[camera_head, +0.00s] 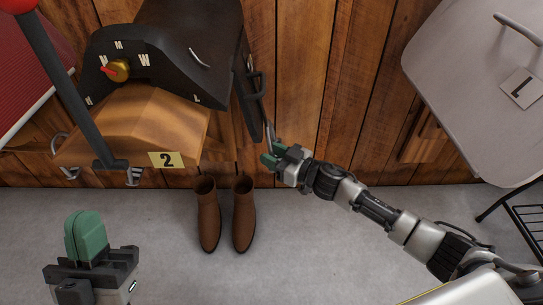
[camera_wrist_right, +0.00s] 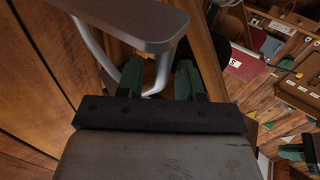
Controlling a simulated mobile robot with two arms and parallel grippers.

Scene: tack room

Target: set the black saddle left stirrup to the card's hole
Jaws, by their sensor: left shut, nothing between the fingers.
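The black saddle (camera_head: 190,45) sits on a wooden rack (camera_head: 140,125) at upper left. A yellow card (camera_head: 166,160) reading 2 is on the rack's front. A black strap hangs at the saddle's right side, with a metal stirrup (camera_head: 268,128) low on it. My right gripper (camera_head: 272,155) is at this stirrup. In the right wrist view its green fingers (camera_wrist_right: 160,82) stand apart, with a side bar of the stirrup (camera_wrist_right: 163,65) between them; firm contact is not clear. My left gripper (camera_head: 86,237) is shut and empty at lower left, away from the saddle. Strap holes are not visible.
Brown boots (camera_head: 225,214) stand on the grey floor below the rack. A pale grey panel (camera_head: 465,75) with a card reading 1 is at right.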

